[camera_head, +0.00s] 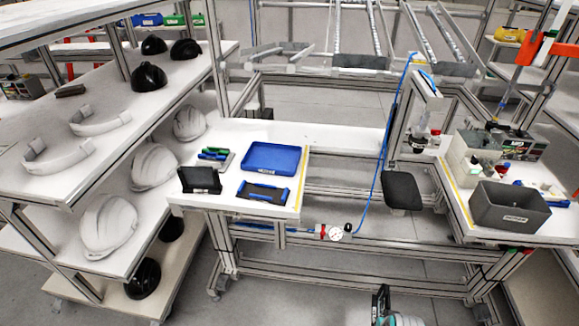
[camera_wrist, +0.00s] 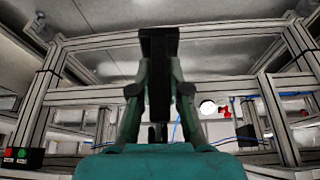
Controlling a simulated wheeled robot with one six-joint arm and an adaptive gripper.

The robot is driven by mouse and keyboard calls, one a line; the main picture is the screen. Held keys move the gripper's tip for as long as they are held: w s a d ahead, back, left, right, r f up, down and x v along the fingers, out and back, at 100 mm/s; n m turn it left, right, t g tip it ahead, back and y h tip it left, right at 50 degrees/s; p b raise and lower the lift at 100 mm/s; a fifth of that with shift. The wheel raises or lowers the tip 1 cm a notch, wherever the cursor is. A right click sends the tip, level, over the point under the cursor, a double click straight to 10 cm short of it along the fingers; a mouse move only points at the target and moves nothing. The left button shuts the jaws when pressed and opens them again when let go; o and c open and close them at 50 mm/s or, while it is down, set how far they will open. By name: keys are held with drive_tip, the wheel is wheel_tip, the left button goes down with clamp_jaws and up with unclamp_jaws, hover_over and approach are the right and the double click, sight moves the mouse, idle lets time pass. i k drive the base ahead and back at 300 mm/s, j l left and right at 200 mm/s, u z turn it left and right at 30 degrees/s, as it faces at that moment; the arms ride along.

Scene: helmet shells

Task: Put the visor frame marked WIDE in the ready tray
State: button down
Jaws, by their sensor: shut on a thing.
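My gripper (camera_wrist: 158,92) points up in the wrist view, its teal fingers shut on a dark, narrow thing (camera_wrist: 159,60). It shows edge-on, so I cannot tell whether it is the visor frame marked WIDE. In the head view my gripper (camera_head: 381,300) is low at the bottom edge, in front of the bench and well away from the trays. A blue tray (camera_head: 271,157) lies empty on the white table. I cannot read any READY or WIDE marking.
A black open box (camera_head: 200,180) and a small holder with green and blue items (camera_head: 215,154) share the table. A grey bin (camera_head: 508,211) stands on the right bench. Helmet shells (camera_head: 110,224) fill the left shelves. A blue hose (camera_head: 379,150) hangs mid-view.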

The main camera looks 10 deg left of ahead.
sight(273, 160)
drive_tip(key=k+u, duration=0.1)
drive_tip(key=u, duration=0.25)
drive_tip(key=k+j+u, duration=0.1)
drive_tip(key=u, duration=0.25)
